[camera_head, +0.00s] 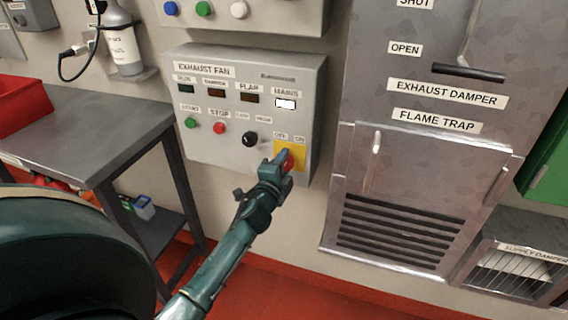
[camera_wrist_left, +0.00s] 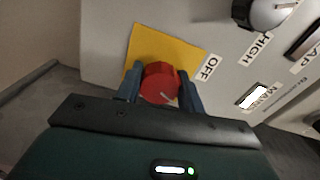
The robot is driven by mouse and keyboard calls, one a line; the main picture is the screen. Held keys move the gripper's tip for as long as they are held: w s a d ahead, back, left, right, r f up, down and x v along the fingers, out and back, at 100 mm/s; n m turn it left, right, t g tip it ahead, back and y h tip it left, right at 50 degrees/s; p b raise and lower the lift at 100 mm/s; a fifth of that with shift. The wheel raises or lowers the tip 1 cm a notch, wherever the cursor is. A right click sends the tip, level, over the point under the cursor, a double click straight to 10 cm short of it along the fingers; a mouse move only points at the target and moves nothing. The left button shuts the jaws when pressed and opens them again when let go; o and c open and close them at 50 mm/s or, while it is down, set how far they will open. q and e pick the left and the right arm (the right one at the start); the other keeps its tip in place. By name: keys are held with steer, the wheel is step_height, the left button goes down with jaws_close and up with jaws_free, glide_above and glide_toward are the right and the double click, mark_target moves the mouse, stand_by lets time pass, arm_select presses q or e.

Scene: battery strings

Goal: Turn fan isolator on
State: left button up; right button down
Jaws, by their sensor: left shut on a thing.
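The fan isolator is a red rotary knob (camera_wrist_left: 160,84) on a yellow plate (camera_wrist_left: 188,50). In the head view the yellow plate (camera_head: 297,151) sits at the lower right of the grey exhaust fan panel (camera_head: 230,147), under OFF and ON labels. My left gripper (camera_head: 284,160) is at the knob, and in the left wrist view its two fingers (camera_wrist_left: 160,92) are on either side of the knob, shut on it. The knob's pointer is too small to read clearly. The MAINS window (camera_head: 285,103) is lit white. My right gripper is not in view.
A black selector knob (camera_head: 250,139) and red and green buttons are left of the isolator. The exhaust damper and flame trap unit (camera_head: 420,190) stands close on the right. A grey table (camera_head: 90,140) is on the left.

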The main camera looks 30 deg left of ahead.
arm_select(q)
steer(key=shift+m, duration=1.8)
steer(key=o, duration=1)
steer(key=shift+s, duration=0.1)
steer(key=v, duration=1.3)
